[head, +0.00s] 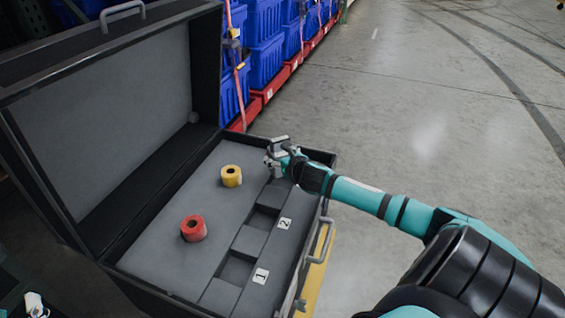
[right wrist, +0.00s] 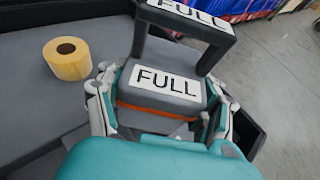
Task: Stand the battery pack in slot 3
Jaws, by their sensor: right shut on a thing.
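The battery pack (right wrist: 166,88) is a grey block with a handle and "FULL" labels on its top and handle. It shows in the right wrist view between the fingers of my right gripper (right wrist: 160,108), which is shut on it. In the head view the pack (head: 279,142) and right gripper (head: 275,158) are at the far right part of the open case (head: 160,263). Slots 1 (head: 237,270) and 2 (head: 264,217) look empty, with number tags beside them. Slot 3 is not clearly visible; I cannot tell whether the pack's bottom is inside it.
A red tape roll (head: 193,228) and a yellow tape roll (head: 231,176) sit on the grey foam left of the slots. The case lid (head: 110,110) stands open at the left. Blue totes (head: 266,62) line the back. Open floor (head: 430,110) lies right.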

